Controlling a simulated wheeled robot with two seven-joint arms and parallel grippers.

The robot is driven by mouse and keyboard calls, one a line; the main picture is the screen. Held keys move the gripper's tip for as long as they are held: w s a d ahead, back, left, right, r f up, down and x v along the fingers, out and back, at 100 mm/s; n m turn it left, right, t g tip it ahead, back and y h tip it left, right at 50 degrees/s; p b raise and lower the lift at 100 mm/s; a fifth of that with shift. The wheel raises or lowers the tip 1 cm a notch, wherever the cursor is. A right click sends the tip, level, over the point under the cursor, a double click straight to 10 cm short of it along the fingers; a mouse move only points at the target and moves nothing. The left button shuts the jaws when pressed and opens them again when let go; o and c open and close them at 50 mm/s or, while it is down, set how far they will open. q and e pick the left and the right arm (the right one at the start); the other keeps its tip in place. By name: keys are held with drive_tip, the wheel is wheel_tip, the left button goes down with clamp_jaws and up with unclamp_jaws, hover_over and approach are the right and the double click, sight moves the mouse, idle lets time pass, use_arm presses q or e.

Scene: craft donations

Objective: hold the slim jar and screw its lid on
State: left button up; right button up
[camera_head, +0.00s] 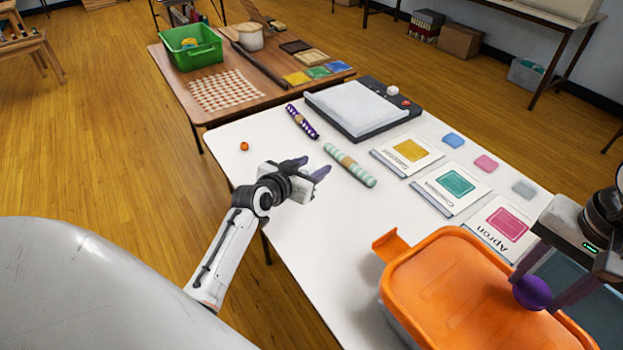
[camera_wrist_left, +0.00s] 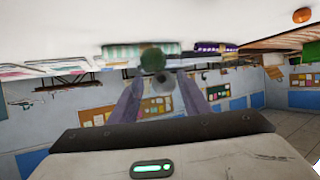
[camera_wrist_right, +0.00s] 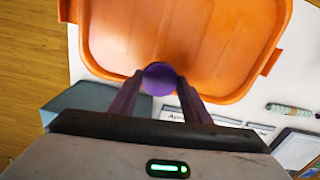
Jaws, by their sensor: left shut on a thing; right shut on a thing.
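My left gripper (camera_head: 308,168) is over the left part of the white table, its fingers pointing right. In the left wrist view, a dark green round thing (camera_wrist_left: 152,61) with a greyish part (camera_wrist_left: 157,84) shows at the fingertips, and the gripper is shut on it. It may be the slim jar, but I cannot tell surely; the head view does not show it clearly. My right gripper (camera_head: 540,290) is shut on a purple round thing (camera_head: 531,292), held above the orange lid of a container. It also shows in the right wrist view (camera_wrist_right: 160,78).
The orange container lid (camera_head: 450,290) fills the table's front right. A small orange round thing (camera_head: 244,146) lies at the left edge. A striped green roll (camera_head: 350,165), a purple roll (camera_head: 302,121) and several packets (camera_head: 452,190) lie beyond. A wooden table (camera_head: 210,115) stands behind.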

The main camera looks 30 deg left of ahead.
sight(308, 157)
use_arm(q)
drive_tip(key=shift+r, duration=2)
drive_tip(key=o, duration=0.4)
drive_tip(key=c, duration=0.9)
drive_tip(key=shift+o, duration=0.2)
